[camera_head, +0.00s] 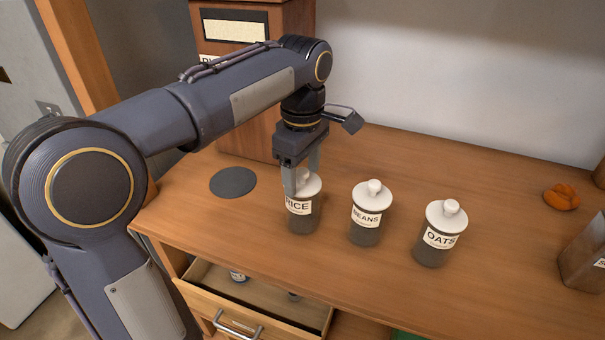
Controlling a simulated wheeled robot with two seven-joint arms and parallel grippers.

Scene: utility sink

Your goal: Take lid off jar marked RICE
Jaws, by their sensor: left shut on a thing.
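The jar marked RICE (302,222) stands upright on the wooden counter, at the left end of a row of three jars. Its white lid (311,186) is on top and partly hidden behind a finger. My left gripper (303,183) reaches down from above and is shut on the lid, with its fingers at the lid's knob. The lid looks seated on the jar; I see no clear gap. My right gripper is not in view.
The BEANS jar (366,222) and the OATS jar (437,241) stand to the right, lidded. A dark round mat (233,182) lies left of the RICE jar. An open drawer (255,299) is below. An orange object (562,197) lies at the right. The counter behind the jars is clear.

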